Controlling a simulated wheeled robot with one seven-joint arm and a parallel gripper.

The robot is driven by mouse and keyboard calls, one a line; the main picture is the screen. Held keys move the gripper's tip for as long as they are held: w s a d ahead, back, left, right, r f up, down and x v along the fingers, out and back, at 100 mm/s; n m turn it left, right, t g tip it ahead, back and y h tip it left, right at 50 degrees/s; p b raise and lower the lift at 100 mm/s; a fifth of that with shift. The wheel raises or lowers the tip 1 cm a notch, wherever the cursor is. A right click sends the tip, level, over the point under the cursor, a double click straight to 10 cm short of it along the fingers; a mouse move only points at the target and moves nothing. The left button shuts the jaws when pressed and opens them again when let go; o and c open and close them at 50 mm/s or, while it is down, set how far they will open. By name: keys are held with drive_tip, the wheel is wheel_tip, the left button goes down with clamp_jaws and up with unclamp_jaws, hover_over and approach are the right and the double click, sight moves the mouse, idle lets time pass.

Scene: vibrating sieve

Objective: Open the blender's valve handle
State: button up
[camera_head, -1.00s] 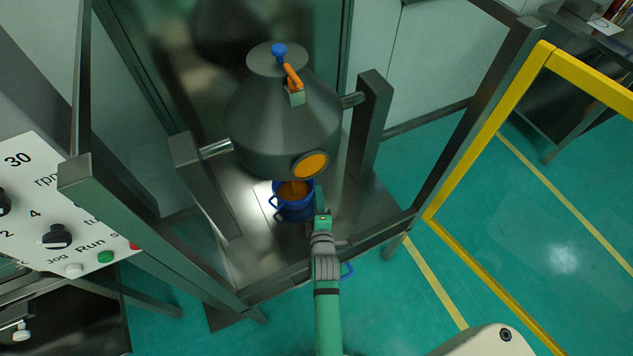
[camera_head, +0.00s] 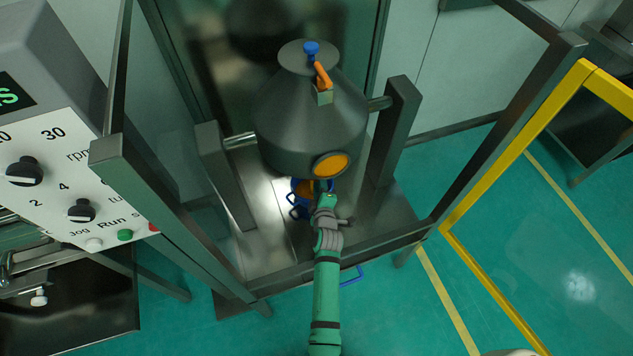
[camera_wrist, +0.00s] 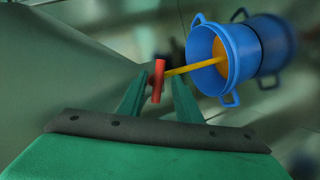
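The grey cone-shaped blender (camera_head: 290,115) hangs between two posts, narrow end up. In the wrist view, a small red handle (camera_wrist: 158,82), apparently the valve handle, stands between the two green fingers of my gripper (camera_wrist: 160,88). The fingers are apart, with a gap showing on each side of the handle. In the head view my gripper (camera_head: 323,190) is under the blender's lower rim, its tips partly hidden, and the red handle is out of sight. A thin yellow streak (camera_wrist: 190,68) runs from near the handle into the blue bucket (camera_wrist: 206,42), which holds orange material.
The bucket stands on the metal platform (camera_head: 375,225) below the blender. A frame post (camera_head: 165,200) and control panel (camera_head: 70,185) are at left, another post (camera_head: 510,120) at right. A yellow barrier (camera_head: 515,135) stands further right.

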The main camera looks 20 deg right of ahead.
drive_tip(key=shift+w+d+f, duration=0.2)
drive_tip(key=shift+w+d, duration=0.15)
drive_tip(key=shift+d, duration=0.2)
